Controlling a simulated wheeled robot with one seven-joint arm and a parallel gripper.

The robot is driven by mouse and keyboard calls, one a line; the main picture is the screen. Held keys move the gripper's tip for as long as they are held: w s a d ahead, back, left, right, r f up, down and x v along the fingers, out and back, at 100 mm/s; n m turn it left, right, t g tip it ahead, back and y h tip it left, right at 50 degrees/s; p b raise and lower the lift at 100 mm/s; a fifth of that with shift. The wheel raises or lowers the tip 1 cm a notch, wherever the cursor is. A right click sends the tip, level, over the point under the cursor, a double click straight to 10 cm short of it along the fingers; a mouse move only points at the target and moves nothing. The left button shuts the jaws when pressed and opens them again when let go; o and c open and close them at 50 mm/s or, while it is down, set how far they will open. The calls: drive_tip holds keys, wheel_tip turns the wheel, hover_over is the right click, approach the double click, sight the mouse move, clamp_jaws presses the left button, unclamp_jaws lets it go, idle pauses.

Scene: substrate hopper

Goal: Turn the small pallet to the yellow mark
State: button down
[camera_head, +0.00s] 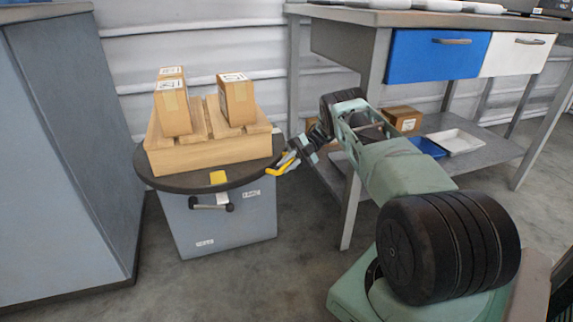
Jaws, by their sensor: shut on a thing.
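The small pallet (210,155) is light wood and carries several taped cardboard boxes, one of them the right box (236,101). It lies on a round dark turntable (160,183) on top of a grey cabinet (228,228). The yellow mark (218,177) is at the turntable's front edge, below the pallet's long front side. My gripper (279,166) is at the turntable's right edge, beside the pallet's right end. It is shut on what looks like the turntable's edge. Yellow parts show at its fingertips, and the exact contact is too small to tell.
A dark handle (229,207) sticks out at the cabinet's front. A tall grey-blue cabinet (80,140) stands close on the left. A workbench (365,20) with a blue drawer (425,60) is at the right; its lower shelf holds a box and trays. Floor (250,290) in front is clear.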

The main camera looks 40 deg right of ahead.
drive_tip(key=shift+d, duration=0.3)
drive_tip(key=c, duration=1.4)
unclamp_jaws()
drive_tip(key=shift+w, duration=0.1)
drive_tip(key=shift+r, duration=0.2)
wheel_tip(320, 180, up, 10)
drive_tip(key=p, duration=0.5)
drive_tip(key=shift+f, duration=0.15)
